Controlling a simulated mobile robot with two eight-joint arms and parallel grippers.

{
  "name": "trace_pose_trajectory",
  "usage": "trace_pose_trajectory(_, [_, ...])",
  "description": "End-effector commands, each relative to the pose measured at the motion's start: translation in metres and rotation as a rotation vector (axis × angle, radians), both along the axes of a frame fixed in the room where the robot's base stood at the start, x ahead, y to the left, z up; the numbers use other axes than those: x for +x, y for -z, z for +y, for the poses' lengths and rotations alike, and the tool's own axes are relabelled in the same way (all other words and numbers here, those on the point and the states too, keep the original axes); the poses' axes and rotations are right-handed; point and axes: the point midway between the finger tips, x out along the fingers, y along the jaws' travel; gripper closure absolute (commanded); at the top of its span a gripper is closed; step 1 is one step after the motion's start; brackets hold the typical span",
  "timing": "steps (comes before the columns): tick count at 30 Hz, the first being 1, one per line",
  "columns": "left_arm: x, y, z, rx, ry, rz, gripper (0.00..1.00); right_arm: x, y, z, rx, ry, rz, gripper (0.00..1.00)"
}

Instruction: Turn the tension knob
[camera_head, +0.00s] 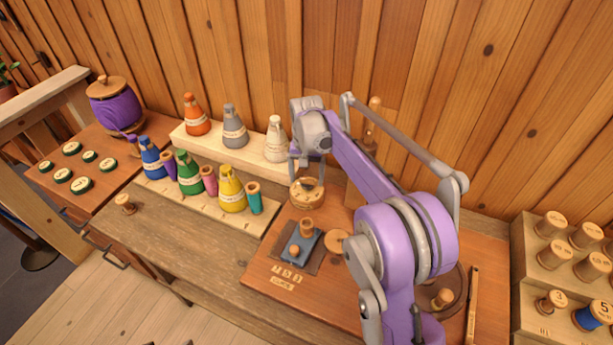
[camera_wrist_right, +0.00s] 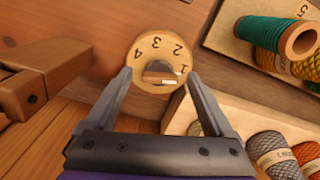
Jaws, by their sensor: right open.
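The tension knob is a round wooden dial (camera_head: 307,195) on the brown board, below my right gripper (camera_head: 308,173). The right wrist view shows its face (camera_wrist_right: 152,54) with the numbers 1 to 4 along the far rim. A raised grip bar (camera_wrist_right: 160,76) with a pale stripe lies roughly crosswise at its middle. My right gripper (camera_wrist_right: 159,77) is open, with one finger on each side of the bar. I see gaps between fingers and bar; whether the tips touch the dial is unclear. My left gripper is not in view.
Cones of coloured thread (camera_head: 232,190) stand on pale racks left of the dial. A blue plate (camera_head: 300,246) with wooden pegs lies in front of it. A wooden post (camera_head: 372,135) rises behind my arm. A stepped spool rack (camera_head: 560,290) stands far right. The front-left bench top is mostly clear.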

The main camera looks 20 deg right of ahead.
Motion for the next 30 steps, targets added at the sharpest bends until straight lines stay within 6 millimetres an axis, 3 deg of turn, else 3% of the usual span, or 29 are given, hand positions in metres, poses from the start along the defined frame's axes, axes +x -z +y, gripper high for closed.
trace_pose_trajectory(7, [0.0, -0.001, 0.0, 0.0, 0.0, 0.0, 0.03, 0.0, -0.012, 0.0, 0.0, 0.0, 0.0, 0.12])
trace_pose_trajectory(21, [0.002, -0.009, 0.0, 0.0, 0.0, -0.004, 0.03, 0.0, -0.097, 0.0, 0.0, 0.0, 0.0, 0.12])
trace_pose_trajectory(30, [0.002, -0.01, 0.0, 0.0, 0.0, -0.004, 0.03, 0.0, -0.109, 0.0, 0.0, 0.0, 0.0, 0.12])
